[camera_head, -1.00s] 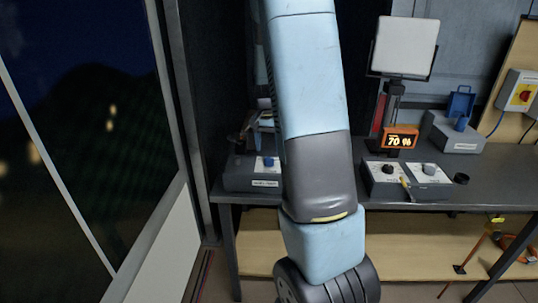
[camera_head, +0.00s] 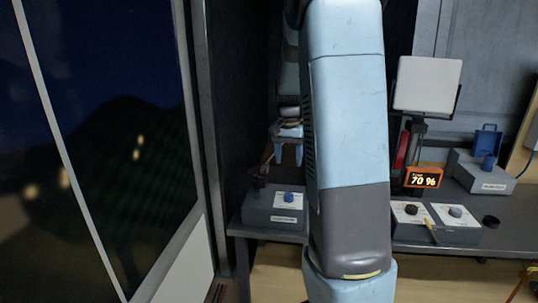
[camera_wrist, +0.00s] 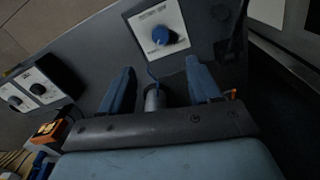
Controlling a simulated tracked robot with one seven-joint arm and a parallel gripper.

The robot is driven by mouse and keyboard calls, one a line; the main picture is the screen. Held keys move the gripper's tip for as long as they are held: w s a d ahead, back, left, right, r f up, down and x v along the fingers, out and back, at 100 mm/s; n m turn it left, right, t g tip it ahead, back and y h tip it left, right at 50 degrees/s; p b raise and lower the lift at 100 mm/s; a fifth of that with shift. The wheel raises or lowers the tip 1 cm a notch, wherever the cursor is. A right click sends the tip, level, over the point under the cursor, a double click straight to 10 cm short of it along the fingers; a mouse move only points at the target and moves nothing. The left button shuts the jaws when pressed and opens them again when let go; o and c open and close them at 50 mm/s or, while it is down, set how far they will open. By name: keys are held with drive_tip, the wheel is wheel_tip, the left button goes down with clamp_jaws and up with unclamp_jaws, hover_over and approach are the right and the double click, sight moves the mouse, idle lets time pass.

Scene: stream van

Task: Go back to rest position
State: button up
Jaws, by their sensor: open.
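My gripper (camera_head: 288,156) hangs partly behind my arm in the head view, above a grey box (camera_head: 262,219) with a blue knob (camera_head: 289,197). In the wrist view my gripper (camera_wrist: 158,68) has its two blue fingers spread wide apart. A small grey cylinder with a thin blue lever (camera_wrist: 152,98) shows between the fingers, with neither finger touching it. The blue knob (camera_wrist: 162,36) on its white plate lies past the fingertips. My arm covers the middle of the head view and hides part of the bench.
The dark bench holds a two-knob box (camera_head: 434,225), an orange "70 %" display (camera_head: 424,177), a white panel on a stand (camera_head: 427,84) and a grey box with a blue part (camera_head: 484,174). A dark wall and large window (camera_head: 110,130) stand at left.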

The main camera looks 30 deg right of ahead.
drive_tip(key=s+a+r+n+t, duration=0.3)
drive_tip(key=s+a, duration=0.6)
drive_tip(key=s, duration=0.4)
drive_tip(key=s+a+r+n+t, duration=0.3)
drive_tip(key=s+a+r+n, duration=0.3)
drive_tip(key=s, duration=0.7)
wheel_tip(320, 180, up, 3)
drive_tip(key=a, duration=0.2)
drive_tip(key=shift+s+a+f, duration=0.15)
drive_tip(key=shift+a+f, duration=0.05)
drive_tip(key=shift+a, duration=0.2)
